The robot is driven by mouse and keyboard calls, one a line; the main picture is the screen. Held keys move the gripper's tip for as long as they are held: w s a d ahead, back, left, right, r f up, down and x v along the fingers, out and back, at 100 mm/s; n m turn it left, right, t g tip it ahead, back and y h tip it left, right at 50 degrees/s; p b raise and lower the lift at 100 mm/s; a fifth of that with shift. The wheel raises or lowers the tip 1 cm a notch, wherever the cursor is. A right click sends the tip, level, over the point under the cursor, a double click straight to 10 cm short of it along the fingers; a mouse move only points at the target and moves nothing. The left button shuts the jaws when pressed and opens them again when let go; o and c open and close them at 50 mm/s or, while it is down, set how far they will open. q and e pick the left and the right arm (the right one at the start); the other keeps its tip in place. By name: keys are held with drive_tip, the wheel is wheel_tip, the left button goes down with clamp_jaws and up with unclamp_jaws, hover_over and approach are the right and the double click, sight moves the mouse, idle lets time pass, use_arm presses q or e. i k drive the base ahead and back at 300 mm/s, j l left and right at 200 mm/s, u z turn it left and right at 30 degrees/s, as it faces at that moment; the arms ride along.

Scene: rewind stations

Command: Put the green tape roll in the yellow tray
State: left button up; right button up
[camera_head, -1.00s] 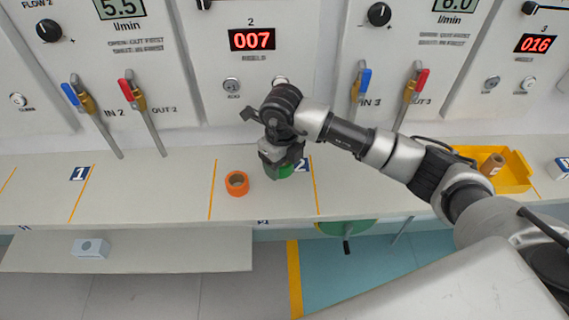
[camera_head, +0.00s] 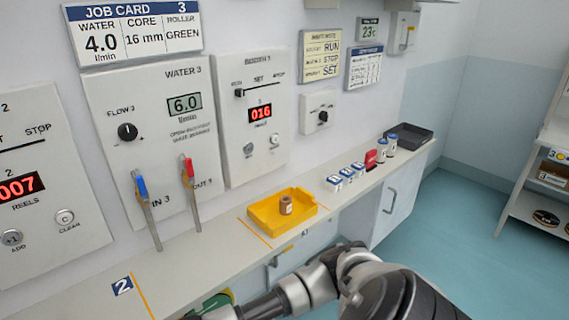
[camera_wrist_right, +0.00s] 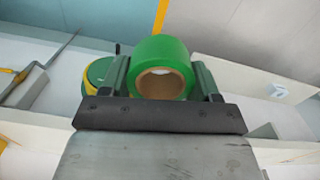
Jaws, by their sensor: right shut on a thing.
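The green tape roll (camera_wrist_right: 162,47), with a brown cardboard core, is held between the two fingers of my right gripper (camera_wrist_right: 162,80) in the right wrist view. The gripper is shut on it. In the head view my right arm comes in at the bottom; its gripper and the roll are not clearly visible there. The yellow tray (camera_head: 262,216) stands on the bench below station 3, to the right of the arm's far end. A small brown roll (camera_head: 286,205) stands inside it, with bare floor around it. My left gripper is not in view.
Blue and red valve levers (camera_head: 189,172) stand at the wall left of the tray. Several small boxes (camera_head: 346,174), a red item (camera_head: 371,158) and a dark tray (camera_head: 409,136) are farther right on the bench. A green wheel (camera_wrist_right: 100,72) is below the bench.

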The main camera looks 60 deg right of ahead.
sight(274, 219)
drive_tip(key=l+u, duration=0.2)
drive_tip(key=u, duration=0.25)
drive_tip(key=k+l+u, duration=0.1)
drive_tip(key=u, duration=0.35)
drive_tip(key=k+l+u, duration=0.4)
drive_tip(key=k+l, duration=0.2)
drive_tip(key=l, duration=0.35)
drive_tip(key=k+l+u, duration=0.4)
drive_tip(key=k+l, duration=0.3)
